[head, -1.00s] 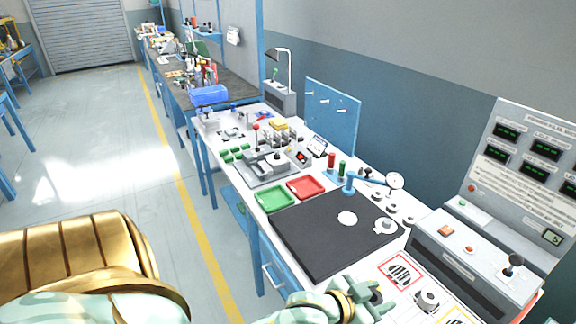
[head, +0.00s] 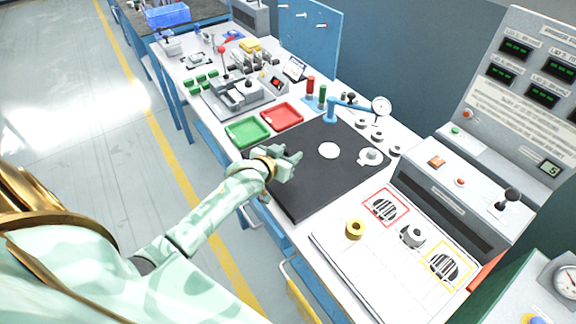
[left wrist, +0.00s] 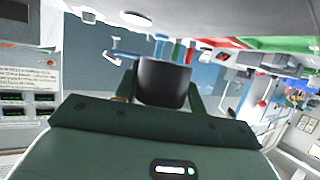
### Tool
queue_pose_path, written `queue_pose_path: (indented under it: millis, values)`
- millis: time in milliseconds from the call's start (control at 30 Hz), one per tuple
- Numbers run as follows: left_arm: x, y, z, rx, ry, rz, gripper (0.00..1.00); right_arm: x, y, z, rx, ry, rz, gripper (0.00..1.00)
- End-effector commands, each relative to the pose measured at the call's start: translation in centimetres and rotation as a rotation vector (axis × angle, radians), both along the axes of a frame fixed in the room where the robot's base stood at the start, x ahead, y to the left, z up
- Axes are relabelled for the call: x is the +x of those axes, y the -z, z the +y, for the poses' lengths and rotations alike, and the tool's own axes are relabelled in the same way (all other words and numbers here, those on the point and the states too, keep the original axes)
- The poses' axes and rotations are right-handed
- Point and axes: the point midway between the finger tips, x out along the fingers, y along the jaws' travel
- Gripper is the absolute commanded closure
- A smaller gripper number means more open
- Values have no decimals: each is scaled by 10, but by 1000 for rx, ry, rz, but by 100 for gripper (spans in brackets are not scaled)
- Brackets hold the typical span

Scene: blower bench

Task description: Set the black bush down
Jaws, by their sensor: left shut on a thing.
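My left gripper (head: 288,166) is over the left part of the black mat (head: 310,190) in the head view. It is shut on the black bush (left wrist: 164,83), which shows as a dark cylinder between the fingers in the left wrist view. In the head view the bush is hard to make out against the dark mat and behind the fingers. I cannot tell whether it touches the mat. My right gripper is not in view.
A white disc (head: 329,150) and a flanged metal part (head: 371,156) lie on the mat. Green (head: 247,132) and red (head: 282,116) trays stand behind it. A brass ring (head: 355,229) sits on the white panel at front right.

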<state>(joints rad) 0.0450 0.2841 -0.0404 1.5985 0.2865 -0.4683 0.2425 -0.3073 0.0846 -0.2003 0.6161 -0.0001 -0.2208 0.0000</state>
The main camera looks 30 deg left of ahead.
Motion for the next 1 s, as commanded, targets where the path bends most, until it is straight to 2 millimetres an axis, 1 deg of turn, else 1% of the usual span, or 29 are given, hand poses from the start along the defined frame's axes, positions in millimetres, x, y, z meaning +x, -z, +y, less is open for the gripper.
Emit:
queue_pose_path:
  millis: [33, 100, 367, 533, 600, 800, 933, 967, 1000]
  values:
    - [7, 18, 4, 1, 0, 3, 90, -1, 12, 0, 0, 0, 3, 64]
    - [16, 28, 9, -2, -1, 2, 90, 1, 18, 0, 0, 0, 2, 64]
    - [29, 43, 16, 0, 1, 0, 90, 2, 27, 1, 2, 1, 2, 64]
    - [29, 72, 17, -2, 0, 3, 90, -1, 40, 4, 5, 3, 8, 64]
    - [29, 74, 16, -2, 0, 0, 90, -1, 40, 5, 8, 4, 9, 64]
    - [30, 72, 16, -2, 1, -2, 90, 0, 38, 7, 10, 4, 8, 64]
    - [29, 76, 16, -1, 1, 0, 90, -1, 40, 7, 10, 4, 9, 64]
    - [29, 76, 16, 0, 1, 1, 52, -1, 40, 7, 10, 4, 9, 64]
    - [29, 75, 16, 0, 1, 1, 40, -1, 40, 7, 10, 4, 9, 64]
